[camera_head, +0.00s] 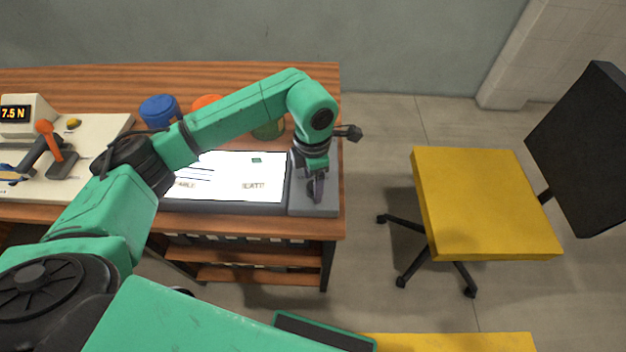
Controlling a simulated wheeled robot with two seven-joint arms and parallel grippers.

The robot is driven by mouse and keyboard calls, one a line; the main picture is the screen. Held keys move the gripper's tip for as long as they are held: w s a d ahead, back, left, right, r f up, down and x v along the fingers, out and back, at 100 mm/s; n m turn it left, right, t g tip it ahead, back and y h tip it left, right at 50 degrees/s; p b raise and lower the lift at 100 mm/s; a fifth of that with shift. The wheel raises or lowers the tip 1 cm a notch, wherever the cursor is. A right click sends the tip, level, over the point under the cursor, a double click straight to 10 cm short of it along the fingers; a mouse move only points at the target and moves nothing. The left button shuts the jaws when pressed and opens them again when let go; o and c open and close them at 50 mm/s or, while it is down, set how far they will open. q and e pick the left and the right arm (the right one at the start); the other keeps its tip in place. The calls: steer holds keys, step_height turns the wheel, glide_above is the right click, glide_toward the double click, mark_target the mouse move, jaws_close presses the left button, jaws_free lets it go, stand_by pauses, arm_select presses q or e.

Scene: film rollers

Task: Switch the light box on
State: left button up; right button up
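The light box (232,166) lies on the wooden table; its panel is bright white and looks lit, with dark lines and small labels on it. A grey end section (327,203) forms its right end. My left arm reaches over the box from the left, and my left gripper (316,196) points down at that grey section, touching it or just above it. Its fingers show as one narrow dark shape, so their opening cannot be made out. The switch cannot be made out; the gripper may cover it. My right gripper is out of view.
Blue (160,110), orange (207,101) and green (268,129) round containers stand behind the box, partly behind my arm. A device (26,117) reading 7.5 N stands on a pale board (101,130) at left. A yellow chair (480,200) stands right of the table.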

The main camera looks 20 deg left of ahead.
arm_select(q)
step_height(320, 180, up, 15)
steer(key=b, duration=0.1)
steer(key=shift+f, duration=0.2)
steer(key=shift+f, duration=0.1)
stand_by(0.4)
